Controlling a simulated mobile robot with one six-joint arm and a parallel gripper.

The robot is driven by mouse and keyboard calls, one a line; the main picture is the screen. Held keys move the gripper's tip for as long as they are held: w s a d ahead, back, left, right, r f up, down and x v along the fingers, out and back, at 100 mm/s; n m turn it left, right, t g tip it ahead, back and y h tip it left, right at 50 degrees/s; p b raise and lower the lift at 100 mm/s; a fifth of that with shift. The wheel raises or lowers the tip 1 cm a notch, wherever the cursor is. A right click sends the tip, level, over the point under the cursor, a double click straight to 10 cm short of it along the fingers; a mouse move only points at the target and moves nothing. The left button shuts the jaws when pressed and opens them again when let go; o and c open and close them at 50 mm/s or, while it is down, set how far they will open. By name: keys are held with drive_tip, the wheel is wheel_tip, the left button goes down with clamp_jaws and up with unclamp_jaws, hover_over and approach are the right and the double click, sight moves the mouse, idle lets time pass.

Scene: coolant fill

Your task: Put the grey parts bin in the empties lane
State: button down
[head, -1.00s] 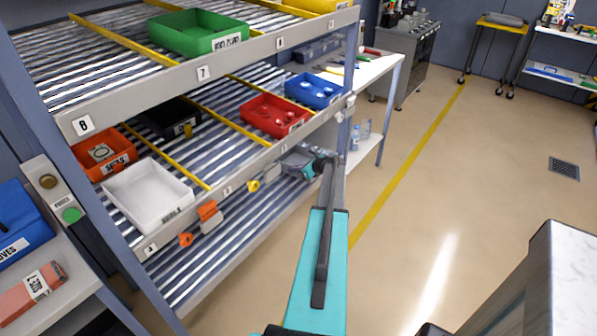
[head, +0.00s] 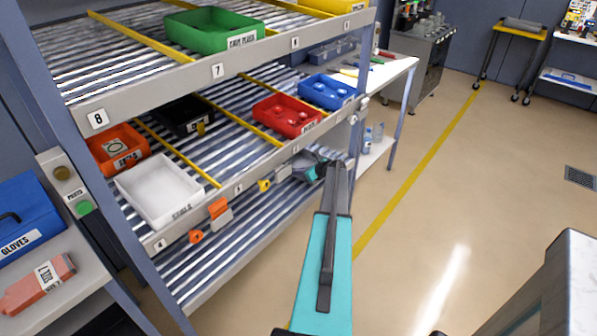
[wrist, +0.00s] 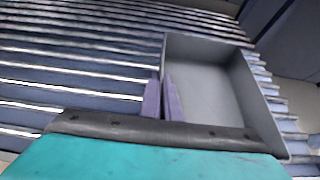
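The grey parts bin (wrist: 215,85) is empty and lies over the metal rollers in the wrist view. My gripper (wrist: 162,98) has one finger inside the bin and one outside, close together on its left wall. The bin's near side is hidden behind my gripper's body. In the head view my gripper (head: 318,172) is at the right end of the lowest roller level (head: 225,258), under the middle shelf's front rail. Most of the bin is hidden there. I cannot tell whether it rests on the rollers or is slightly raised.
The middle shelf above holds an orange bin (head: 118,150), a black bin (head: 186,115), a white bin (head: 158,190), a red bin (head: 287,115) and a blue bin (head: 326,91). Orange and yellow tags hang from its rail.

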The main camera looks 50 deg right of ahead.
drive_tip(key=shift+f, duration=0.1)
drive_tip(key=c, duration=1.9)
unclamp_jaws()
drive_tip(key=shift+r+p, duration=1.85)
drive_tip(key=shift+r, duration=1.7)
drive_tip(key=shift+a, duration=0.15)
